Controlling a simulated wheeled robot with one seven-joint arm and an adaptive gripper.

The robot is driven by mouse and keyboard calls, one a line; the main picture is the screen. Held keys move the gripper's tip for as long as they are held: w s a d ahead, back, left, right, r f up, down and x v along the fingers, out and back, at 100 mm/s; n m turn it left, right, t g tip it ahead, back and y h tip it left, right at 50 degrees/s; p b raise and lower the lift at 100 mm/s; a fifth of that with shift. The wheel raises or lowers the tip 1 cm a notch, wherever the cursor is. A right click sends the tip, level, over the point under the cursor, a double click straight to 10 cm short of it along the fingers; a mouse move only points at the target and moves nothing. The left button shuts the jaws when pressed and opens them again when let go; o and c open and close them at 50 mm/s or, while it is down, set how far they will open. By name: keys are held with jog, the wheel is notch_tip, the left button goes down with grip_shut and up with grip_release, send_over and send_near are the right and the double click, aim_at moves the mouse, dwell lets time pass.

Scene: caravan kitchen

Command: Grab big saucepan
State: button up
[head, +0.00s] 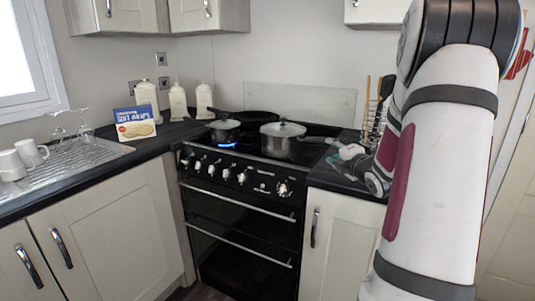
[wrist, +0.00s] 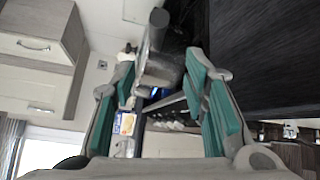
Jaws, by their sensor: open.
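The big saucepan (head: 283,143) is grey metal with a glass lid and stands on the right side of the hob. Its handle (head: 316,139) points right, toward my gripper (head: 338,152). In the wrist view my gripper (wrist: 162,70) is open, with teal pads on both fingers. A grey metal shape, apparently the saucepan handle (wrist: 157,20), shows beyond and between the fingertips. I cannot tell whether either finger touches it. My arm covers part of the right-hand counter in the head view.
A smaller saucepan (head: 224,130) stands at the hob's left, above a blue flame (head: 227,145). A dark pan (head: 255,117) sits behind. A utensil rack (head: 374,122) stands beyond my gripper. A blue box (head: 134,123) and white canisters (head: 178,103) stand on the left counter.

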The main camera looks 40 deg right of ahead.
aim_at(318, 140)
jog(key=x, duration=0.7)
jog(key=shift+w, duration=0.1)
jog(key=shift+r+x, duration=0.1)
jog(key=shift+x, duration=1.45)
jog(key=shift+r+x, duration=0.15)
jog(key=shift+x, duration=1.4)
grip_shut()
jog(key=shift+w+r, duration=0.1)
jog(key=shift+r, duration=0.1)
